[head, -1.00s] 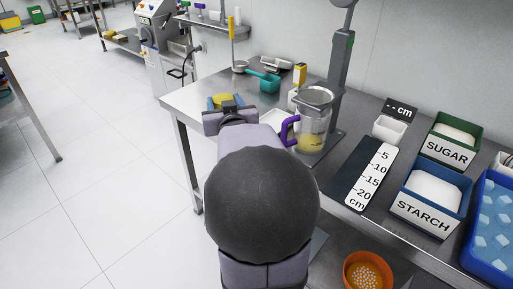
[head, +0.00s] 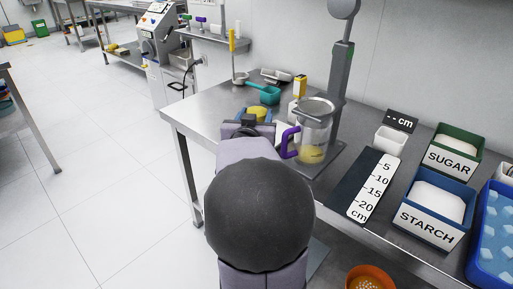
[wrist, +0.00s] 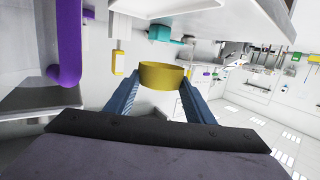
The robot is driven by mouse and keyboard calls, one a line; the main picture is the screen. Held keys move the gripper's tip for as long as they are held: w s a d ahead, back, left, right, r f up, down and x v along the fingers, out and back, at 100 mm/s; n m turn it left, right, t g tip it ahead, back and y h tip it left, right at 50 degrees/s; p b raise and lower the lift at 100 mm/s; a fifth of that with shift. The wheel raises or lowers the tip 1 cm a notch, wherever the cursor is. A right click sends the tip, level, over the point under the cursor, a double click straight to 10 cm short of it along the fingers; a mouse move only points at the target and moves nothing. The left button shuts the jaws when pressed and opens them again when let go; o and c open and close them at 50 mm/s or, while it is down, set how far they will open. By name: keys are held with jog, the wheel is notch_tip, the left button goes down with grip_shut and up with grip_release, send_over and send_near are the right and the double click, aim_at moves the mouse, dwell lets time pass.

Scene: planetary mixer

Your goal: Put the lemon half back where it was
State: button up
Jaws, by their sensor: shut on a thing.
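The yellow lemon half (head: 257,111) is held above the left end of the steel table, left of the clear jug. It also shows in the wrist view (wrist: 161,76) between the two blue fingers. My gripper (head: 254,116) is shut on it; its blue fingertips also show in the wrist view (wrist: 161,88). My own arm hides the table just below and in front of the gripper. No free spot for the lemon is clearly marked in these views.
The jug (head: 313,130) with a purple handle and sieve stands close to my gripper's right. The ruler mat (head: 350,190), starch bin (head: 430,215) and sugar bin (head: 455,155) are farther right.

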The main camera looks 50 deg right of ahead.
jog(key=shift+f+b, duration=1.65)
jog(key=shift+f, duration=3.25)
jog(key=shift+f, duration=0.15)
jog(key=o, duration=0.7)
jog(key=shift+f, duration=0.1)
jog(key=shift+o, duration=0.8)
jog(key=shift+r, duration=0.4)
jog(key=f+v, duration=0.1)
jog(key=v, duration=0.6)
jog(key=shift+a+r, duration=0.25)
jog(key=shift+r, duration=0.1)
jog(key=shift+s, duration=0.1)
